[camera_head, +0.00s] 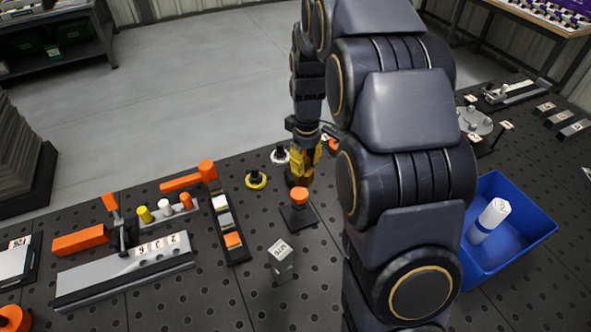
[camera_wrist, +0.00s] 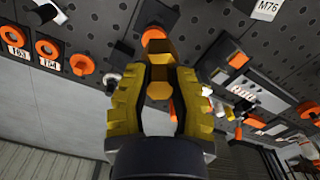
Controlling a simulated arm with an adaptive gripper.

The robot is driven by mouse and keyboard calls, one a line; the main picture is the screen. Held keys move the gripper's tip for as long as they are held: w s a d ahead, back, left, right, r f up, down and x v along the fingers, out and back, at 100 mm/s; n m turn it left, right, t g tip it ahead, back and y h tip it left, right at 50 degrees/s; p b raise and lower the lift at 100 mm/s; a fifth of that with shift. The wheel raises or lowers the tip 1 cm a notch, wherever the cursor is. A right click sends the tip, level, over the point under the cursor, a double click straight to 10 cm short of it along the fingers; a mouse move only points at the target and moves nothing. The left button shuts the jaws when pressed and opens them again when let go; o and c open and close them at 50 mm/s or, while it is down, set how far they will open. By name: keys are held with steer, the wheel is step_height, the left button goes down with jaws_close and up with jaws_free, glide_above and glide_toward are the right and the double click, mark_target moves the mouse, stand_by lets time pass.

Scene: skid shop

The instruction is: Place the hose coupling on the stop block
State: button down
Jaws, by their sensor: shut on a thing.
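My gripper (camera_head: 304,160) has yellow fingers and hangs over the far part of the perforated bench, partly behind my arm. In the wrist view the fingers (camera_wrist: 160,100) are closed around a brass-coloured, faceted piece (camera_wrist: 158,90), which looks like the hose coupling. In the head view the held piece is hard to make out. A small grey upright block (camera_head: 281,266) with a white label on top stands nearer the camera, apart from the gripper; it may be the stop block. Its label, reading M76, shows in the wrist view (camera_wrist: 266,8).
An orange-topped post (camera_head: 299,196) on a dark square base stands just in front of the gripper. A narrow tray (camera_head: 232,247) and a numbered rail fixture (camera_head: 125,272) lie left. A blue bin (camera_head: 520,235) with a white roll (camera_head: 489,220) stands right.

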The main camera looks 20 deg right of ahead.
steer(key=w+d+f, duration=0.1)
steer(key=w+f, duration=0.2)
steer(key=w, duration=0.1)
steer(key=w+d+f, duration=0.1)
steer(key=w+f, duration=0.2)
steer(key=w, duration=0.1)
steer(key=w+d+f, duration=0.1)
steer(key=w+f, duration=0.2)
steer(key=w, duration=0.1)
steer(key=shift+w+d, duration=0.25)
steer(key=shift+d, duration=0.15)
steer(key=shift+w+d+f, duration=0.1)
steer(key=shift+w+f, duration=0.2)
steer(key=shift+f, duration=1.65)
steer(key=c, duration=1)
jaws_free()
steer(key=shift+f, duration=0.1)
